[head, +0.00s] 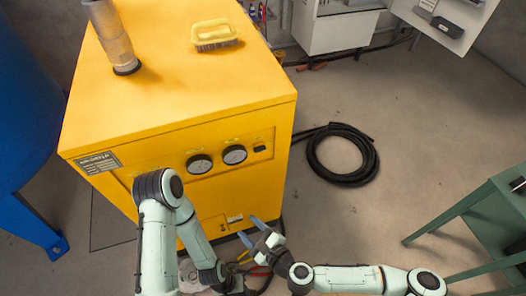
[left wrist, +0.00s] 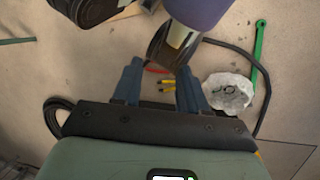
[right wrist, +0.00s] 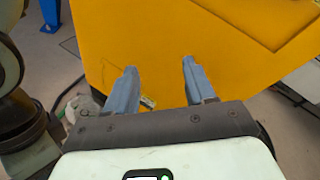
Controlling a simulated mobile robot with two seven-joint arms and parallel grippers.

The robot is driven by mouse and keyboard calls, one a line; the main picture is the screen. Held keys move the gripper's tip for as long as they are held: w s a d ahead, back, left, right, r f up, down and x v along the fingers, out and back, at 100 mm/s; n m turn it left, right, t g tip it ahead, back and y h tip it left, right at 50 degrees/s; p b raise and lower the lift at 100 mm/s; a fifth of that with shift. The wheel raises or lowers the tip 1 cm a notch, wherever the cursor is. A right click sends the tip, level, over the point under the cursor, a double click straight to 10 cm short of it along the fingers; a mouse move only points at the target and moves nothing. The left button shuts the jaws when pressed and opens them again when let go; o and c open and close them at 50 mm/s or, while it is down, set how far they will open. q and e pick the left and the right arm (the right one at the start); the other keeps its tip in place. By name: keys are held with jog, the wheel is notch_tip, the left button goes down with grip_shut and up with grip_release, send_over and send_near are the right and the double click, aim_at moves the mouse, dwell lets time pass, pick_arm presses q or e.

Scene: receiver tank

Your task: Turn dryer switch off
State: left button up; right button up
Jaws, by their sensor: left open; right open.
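The dryer is a yellow cabinet (head: 180,100) with two round gauges on its front panel. A small black switch (head: 260,148) sits right of the gauges; its position is too small to tell. My right gripper (head: 245,226) is open and empty by the lower front of the cabinet, below the switch and apart from it. In the right wrist view its fingers (right wrist: 157,78) point at the yellow side, and the switch is not visible. My left gripper (left wrist: 160,72) is open and empty, pointing down at the floor; in the head view its fingers cannot be made out.
A yellow brush (head: 214,33) and a metal pipe (head: 112,38) are on the cabinet top. A blue tank (head: 25,100) stands left. A coiled black hose (head: 342,155) lies on the floor right. A green table (head: 490,215) stands far right. Tools and a crumpled pale item (left wrist: 229,92) lie below.

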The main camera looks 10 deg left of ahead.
jog(key=w+d+r+m+t, duration=0.2)
jog(key=w+r+m+t, duration=0.15)
jog(key=r, duration=0.25)
jog(key=m+t+h+p, duration=0.1)
jog(key=m+t+h, duration=0.2)
jog(key=m, duration=0.4)
send_near(261, 150)
pick_arm(q)
jog(key=shift+s+a+r+p, duration=0.1)
jog(key=shift+s+r+p, duration=0.3)
jog(key=shift+r, duration=0.2)
jog(key=shift+s+r+p, duration=0.25)
jog(key=shift+s+r, duration=0.25)
jog(key=shift+r, duration=0.1)
pick_arm(e)
jog(key=x, duration=0.8)
jog(key=shift+w+a+f, duration=0.1)
jog(key=shift+w+a, duration=0.05)
jog(key=shift+w, duration=0.05)
jog(key=c, duration=0.8)
